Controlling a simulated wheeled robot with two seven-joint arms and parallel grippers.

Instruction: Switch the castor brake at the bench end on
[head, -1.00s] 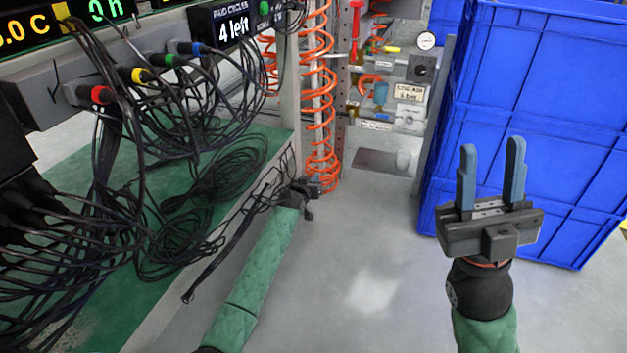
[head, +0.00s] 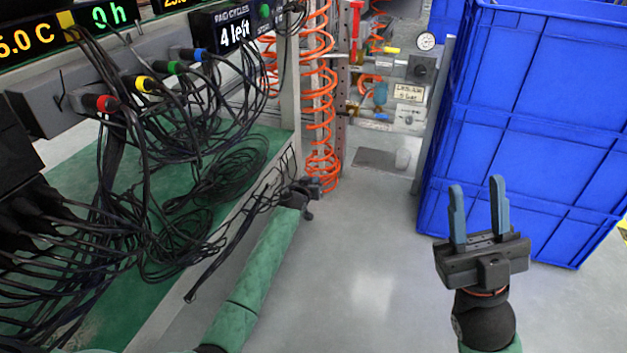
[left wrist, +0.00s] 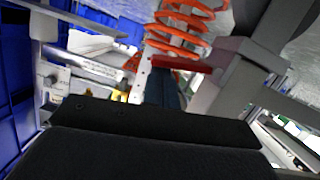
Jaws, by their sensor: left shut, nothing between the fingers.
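My left gripper (head: 312,187) is low beside the bench end, next to the foot of the orange coil. Its fingers are closed with nothing held; in the left wrist view the dark fingers (left wrist: 166,92) point at a red bar (left wrist: 182,65) that juts from a grey part of the bench end (left wrist: 222,75). The red bar may be the castor brake lever; its on or off setting cannot be told, nor whether the fingertips touch it. In the head view no castor or brake shows. My right gripper (head: 478,216) is open and empty in front of the blue crates.
The bench (head: 262,150) on the left carries tangled black cables (head: 205,185). An orange coiled hose (head: 318,95) hangs at its end. Stacked blue crates (head: 535,130) stand right. A panel with valves and a gauge (head: 426,41) is behind. The floor (head: 365,250) between is clear.

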